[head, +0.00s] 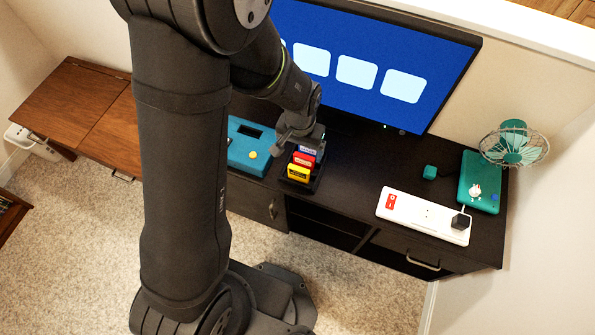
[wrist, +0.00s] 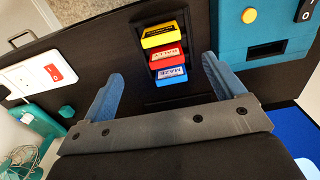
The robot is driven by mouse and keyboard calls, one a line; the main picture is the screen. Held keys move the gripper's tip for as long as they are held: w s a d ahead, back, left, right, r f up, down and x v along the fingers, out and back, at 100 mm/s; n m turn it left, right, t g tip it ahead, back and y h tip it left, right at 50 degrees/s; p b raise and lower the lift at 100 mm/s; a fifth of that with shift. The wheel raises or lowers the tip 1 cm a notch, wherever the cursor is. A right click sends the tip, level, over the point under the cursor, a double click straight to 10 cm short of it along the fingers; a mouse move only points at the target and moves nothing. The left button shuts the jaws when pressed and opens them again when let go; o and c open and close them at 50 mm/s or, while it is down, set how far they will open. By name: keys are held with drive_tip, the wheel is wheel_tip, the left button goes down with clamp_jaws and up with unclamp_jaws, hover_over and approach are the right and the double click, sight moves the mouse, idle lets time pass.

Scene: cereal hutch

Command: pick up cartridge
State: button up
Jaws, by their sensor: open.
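Three cartridges stand in a row in a black holder (head: 315,182) on the dark cabinet. The yellow cartridge (head: 298,173) is nearest the front edge, the red cartridge (head: 304,160) is behind it, and the blue cartridge (head: 307,150) is at the back. In the wrist view the yellow (wrist: 164,34), red (wrist: 167,55) and blue labelled "MAZE" (wrist: 169,75) cartridges lie ahead of and between my fingers. My gripper (wrist: 163,80) is open and empty, and in the head view it (head: 298,138) hovers just behind and above the holder. No finger visibly touches a cartridge.
A teal console (head: 250,150) with a slot and yellow button sits left of the holder. A white power strip (head: 422,217), a small green cube (head: 430,172) and a green fan (head: 513,145) stand right. A blue-screened television (head: 375,60) stands behind. Bare cabinet top lies right of the holder.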

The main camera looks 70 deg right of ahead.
sight(299, 168)
wheel_tip(299, 168, down, 9)
drive_tip(key=shift+r, duration=0.1)
drive_tip(key=shift+w+a+f, duration=0.1)
drive_tip(key=shift+f, duration=2.6)
drive_tip(key=shift+c, duration=0.2)
drive_tip(key=c, duration=1)
